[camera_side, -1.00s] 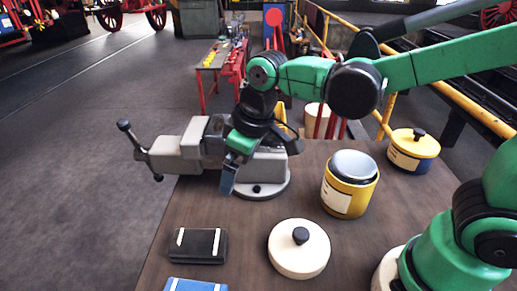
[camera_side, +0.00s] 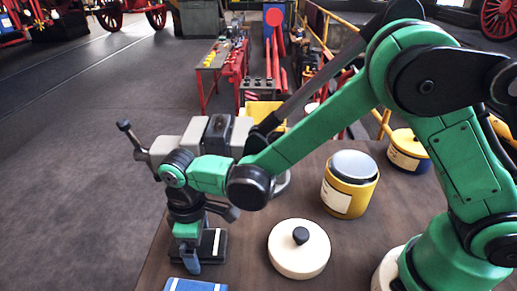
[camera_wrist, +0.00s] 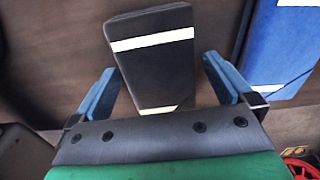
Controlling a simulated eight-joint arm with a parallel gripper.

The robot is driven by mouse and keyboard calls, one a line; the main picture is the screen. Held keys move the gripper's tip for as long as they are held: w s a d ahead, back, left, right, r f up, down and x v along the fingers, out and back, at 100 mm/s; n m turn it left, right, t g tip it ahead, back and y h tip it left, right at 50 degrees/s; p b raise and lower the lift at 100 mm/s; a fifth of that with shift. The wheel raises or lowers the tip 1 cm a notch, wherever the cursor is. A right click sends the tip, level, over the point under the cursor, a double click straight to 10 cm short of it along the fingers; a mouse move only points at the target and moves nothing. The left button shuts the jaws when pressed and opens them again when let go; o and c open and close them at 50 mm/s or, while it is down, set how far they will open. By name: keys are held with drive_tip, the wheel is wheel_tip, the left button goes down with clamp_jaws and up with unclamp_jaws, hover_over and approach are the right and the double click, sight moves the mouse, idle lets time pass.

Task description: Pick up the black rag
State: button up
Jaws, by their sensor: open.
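The black rag (camera_side: 213,243) is a flat folded dark block with two pale stripes, lying on the brown table near its left front part. In the wrist view the black rag (camera_wrist: 152,62) shows ahead of and between the two blue fingers. My gripper (camera_side: 192,268) is over the rag in the side view, partly covering it. My gripper (camera_wrist: 165,85) is open and empty in the wrist view, one finger on each side of the rag's near end. I cannot tell whether the fingers touch it.
A blue folded cloth (camera_side: 196,285) with pale stripes lies close beside the rag; it also shows in the wrist view (camera_wrist: 285,45). A white round lid (camera_side: 299,252) and a yellow jar (camera_side: 350,184) stand to the right. A grey vise (camera_side: 180,142) is behind.

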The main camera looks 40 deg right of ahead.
drive_tip(key=shift+c, duration=0.2)
drive_tip(key=c, duration=1.1)
drive_tip(key=shift+r, duration=0.1)
wheel_tip(320, 180, up, 20)
drive_tip(key=shift+f, duration=0.1)
